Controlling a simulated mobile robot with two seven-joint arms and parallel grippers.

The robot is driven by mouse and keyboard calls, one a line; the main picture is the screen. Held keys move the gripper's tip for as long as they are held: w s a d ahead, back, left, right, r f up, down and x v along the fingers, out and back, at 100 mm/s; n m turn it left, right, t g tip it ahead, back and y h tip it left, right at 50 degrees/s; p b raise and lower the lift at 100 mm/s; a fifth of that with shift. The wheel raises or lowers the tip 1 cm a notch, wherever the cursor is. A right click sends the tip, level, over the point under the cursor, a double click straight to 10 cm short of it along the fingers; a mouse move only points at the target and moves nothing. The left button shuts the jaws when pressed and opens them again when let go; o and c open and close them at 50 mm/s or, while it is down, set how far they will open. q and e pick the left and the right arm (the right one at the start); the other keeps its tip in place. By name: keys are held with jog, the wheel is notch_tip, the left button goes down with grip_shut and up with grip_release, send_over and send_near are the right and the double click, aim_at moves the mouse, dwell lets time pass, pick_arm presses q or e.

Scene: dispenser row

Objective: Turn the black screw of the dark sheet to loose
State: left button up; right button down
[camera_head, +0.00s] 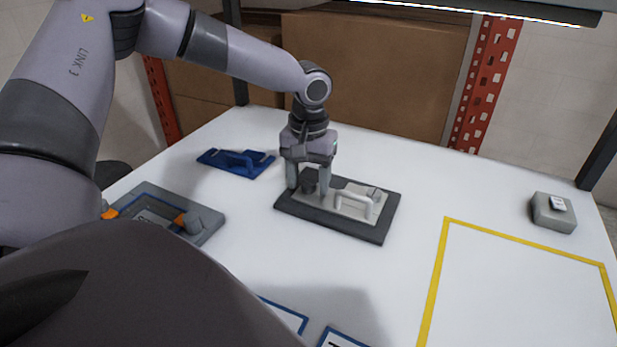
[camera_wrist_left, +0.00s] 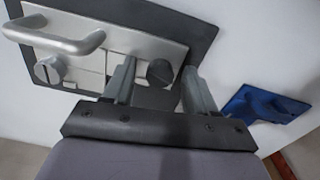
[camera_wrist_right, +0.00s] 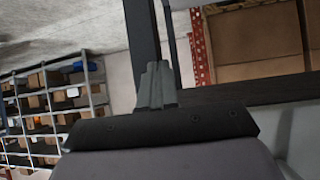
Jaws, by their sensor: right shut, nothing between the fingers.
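The dark sheet (camera_head: 328,221) lies flat mid-table and carries a silver plate with a handle (camera_head: 355,200). The black screw (camera_head: 309,184) is a round dark knob at the sheet's left end. A silver slotted screw (camera_wrist_left: 50,70) is at the plate's other end in the left wrist view. My left gripper (camera_head: 308,188) points down over the black screw. Its fingers are open, one on each side of the black screw (camera_wrist_left: 160,72), with visible gaps in the left wrist view. My right gripper (camera_wrist_right: 157,86) is shut and empty, away from the table.
A blue plate with a handle (camera_head: 237,162) lies behind left. A grey fixture with orange parts (camera_head: 208,226) is at the left. A small grey box (camera_head: 553,212) stands at the far right. The yellow-outlined area (camera_head: 436,272) at the right is empty.

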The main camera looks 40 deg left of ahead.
aim_at(309, 183)
pick_arm(q)
jog(key=shift+r, duration=0.15)
notch_tip(309, 183, up, 7)
dwell(0.4)
